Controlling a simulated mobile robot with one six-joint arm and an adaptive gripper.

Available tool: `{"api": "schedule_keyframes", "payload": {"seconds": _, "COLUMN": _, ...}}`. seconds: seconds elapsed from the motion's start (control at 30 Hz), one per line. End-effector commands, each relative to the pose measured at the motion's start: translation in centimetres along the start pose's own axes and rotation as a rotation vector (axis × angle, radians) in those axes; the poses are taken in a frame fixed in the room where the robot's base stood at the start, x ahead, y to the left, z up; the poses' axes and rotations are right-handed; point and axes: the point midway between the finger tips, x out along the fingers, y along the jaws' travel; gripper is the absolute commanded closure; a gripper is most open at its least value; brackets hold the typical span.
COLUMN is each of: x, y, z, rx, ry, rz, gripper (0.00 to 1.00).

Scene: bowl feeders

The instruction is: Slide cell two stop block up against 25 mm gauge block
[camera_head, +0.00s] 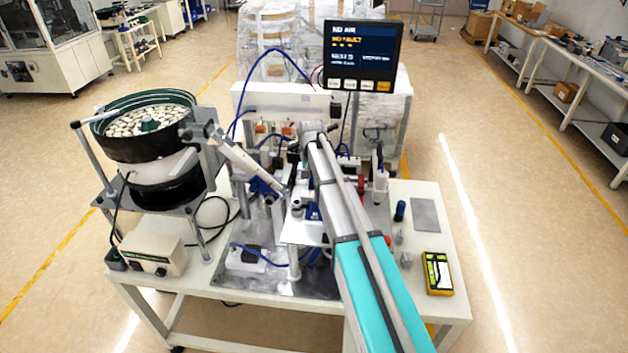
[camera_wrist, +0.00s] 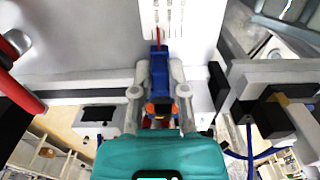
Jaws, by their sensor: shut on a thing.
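In the wrist view, my gripper (camera_wrist: 159,92) is shut on a blue block (camera_wrist: 158,66), one finger on each side of it. A thin red pointer stands up from the block over a white plate (camera_wrist: 178,22) with printed scale marks. I take this block for the stop block, though no label shows. In the head view a blue part (camera_head: 313,211) shows beside my arm at a white plate (camera_head: 298,234); my arm hides most of the gripper. I cannot pick out the 25 mm gauge block for certain, nor see any gap to it.
A bowl feeder (camera_head: 150,146) full of parts stands left, its track reaching toward the middle. A control box (camera_head: 148,259) is at front left. A yellow device (camera_head: 437,273), a grey plate (camera_head: 425,215) and a dark blue cylinder (camera_head: 400,210) lie right. A screen (camera_head: 362,55) stands behind.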

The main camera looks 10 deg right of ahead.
Motion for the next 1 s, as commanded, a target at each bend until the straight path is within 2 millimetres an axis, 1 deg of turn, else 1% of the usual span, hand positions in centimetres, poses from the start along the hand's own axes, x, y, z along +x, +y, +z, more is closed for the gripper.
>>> {"api": "schedule_keyframes", "payload": {"seconds": 0.03, "x": 0.0, "y": -0.8, "z": -0.1, "rx": -0.003, "ry": 0.000, "rz": -0.002, "gripper": 1.00}}
{"api": "schedule_keyframes", "payload": {"seconds": 0.13, "x": 0.0, "y": -1.7, "z": -0.1, "rx": -0.002, "ry": 0.000, "rz": -0.002, "gripper": 1.00}}
{"api": "schedule_keyframes", "payload": {"seconds": 0.43, "x": 0.0, "y": -2.0, "z": 0.0, "rx": -0.001, "ry": 0.000, "rz": -0.006, "gripper": 1.00}}
{"api": "schedule_keyframes", "payload": {"seconds": 0.47, "x": 0.0, "y": -2.0, "z": 0.0, "rx": -0.001, "ry": 0.000, "rz": -0.006, "gripper": 0.75}}
{"api": "schedule_keyframes", "payload": {"seconds": 0.6, "x": 0.0, "y": -2.0, "z": 0.0, "rx": -0.002, "ry": 0.000, "rz": -0.005, "gripper": 0.49}}
{"api": "schedule_keyframes", "payload": {"seconds": 0.63, "x": 0.0, "y": -2.0, "z": 0.0, "rx": -0.002, "ry": 0.000, "rz": -0.005, "gripper": 0.46}}
{"api": "schedule_keyframes", "payload": {"seconds": 1.0, "x": 0.0, "y": -1.8, "z": 0.0, "rx": 0.000, "ry": 0.000, "rz": -0.002, "gripper": 0.46}}
